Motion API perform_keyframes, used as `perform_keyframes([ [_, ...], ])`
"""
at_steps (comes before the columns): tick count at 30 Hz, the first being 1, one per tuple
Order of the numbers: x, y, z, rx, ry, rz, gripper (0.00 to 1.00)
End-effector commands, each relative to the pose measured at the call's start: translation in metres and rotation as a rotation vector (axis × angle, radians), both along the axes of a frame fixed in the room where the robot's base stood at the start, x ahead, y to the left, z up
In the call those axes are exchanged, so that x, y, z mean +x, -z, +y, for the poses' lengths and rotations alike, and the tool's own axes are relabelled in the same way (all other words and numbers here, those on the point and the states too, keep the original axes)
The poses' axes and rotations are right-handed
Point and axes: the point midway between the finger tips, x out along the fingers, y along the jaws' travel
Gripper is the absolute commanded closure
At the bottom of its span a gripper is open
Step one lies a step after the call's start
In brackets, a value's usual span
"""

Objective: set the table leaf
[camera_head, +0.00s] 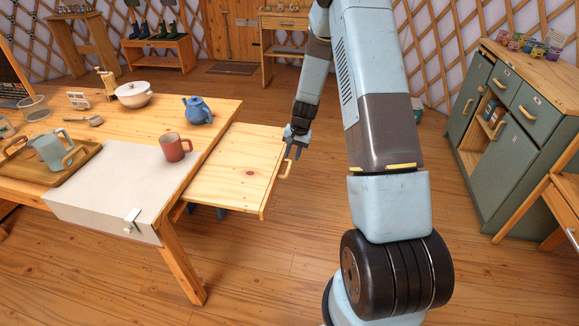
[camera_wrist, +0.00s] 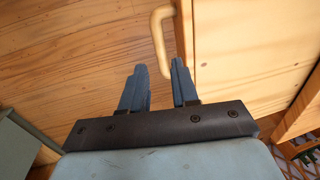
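The table leaf (camera_head: 235,165) is a pale wooden panel extending from the right side of the wooden table, slightly below its top. A curved wooden handle (camera_head: 286,168) is on its outer right edge. My gripper (camera_head: 294,150) is at that edge, close to the handle. In the wrist view the leaf (camera_wrist: 245,50) fills the upper right and the handle (camera_wrist: 158,40) runs down toward the gap between my blue fingertips (camera_wrist: 160,72). The fingers are apart. I cannot tell whether they touch the handle.
The table (camera_head: 222,112) holds a blue teapot (camera_head: 197,110), a red mug (camera_head: 175,147) on a pale cloth (camera_head: 110,185), a white bowl (camera_head: 134,95) and a tray (camera_head: 25,180). The leaf's top is bare.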

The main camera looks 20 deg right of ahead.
Motion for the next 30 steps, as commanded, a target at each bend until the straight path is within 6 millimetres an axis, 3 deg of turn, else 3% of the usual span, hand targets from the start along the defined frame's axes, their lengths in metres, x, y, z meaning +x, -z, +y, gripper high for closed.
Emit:
perform_keyframes([
  [6,0.003,0.036,0.006,0.0,0.002,0.003,0.71],
  [12,0.005,0.057,0.01,0.001,0.001,0.001,0.71],
  [26,0.006,0.066,0.011,0.0,0.0,0.0,0.71],
  [30,0.006,0.066,0.011,0.0,0.0,0.0,0.84],
])
